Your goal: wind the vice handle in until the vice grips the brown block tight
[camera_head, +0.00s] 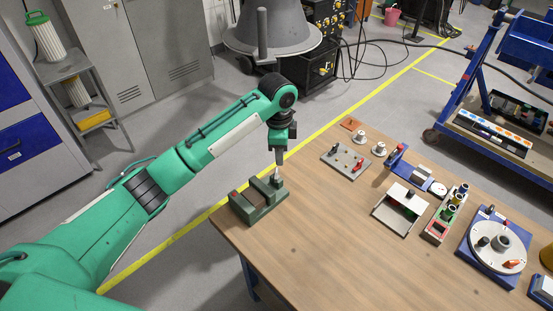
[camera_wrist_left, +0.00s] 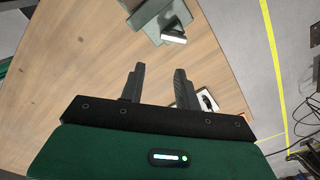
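The green vice (camera_head: 244,207) sits on the near left corner of the wooden table. It also shows at the top of the left wrist view (camera_wrist_left: 152,20), where a pale bar (camera_wrist_left: 174,38) sticks out at its near side. My left gripper (camera_head: 279,167) points down just above the right end of the vice, where the handle is partly hidden. In the left wrist view my left gripper (camera_wrist_left: 158,72) has its fingers apart, with bare tabletop between them and the vice beyond the tips. I cannot clearly pick out the brown block. My right gripper is not in view.
Right of the vice stand a grey peg board (camera_head: 343,160), a white-topped stand (camera_head: 400,207), a red and green fixture (camera_head: 440,222) and a round dial on a blue base (camera_head: 494,250). The front of the wooden table (camera_head: 340,260) is clear.

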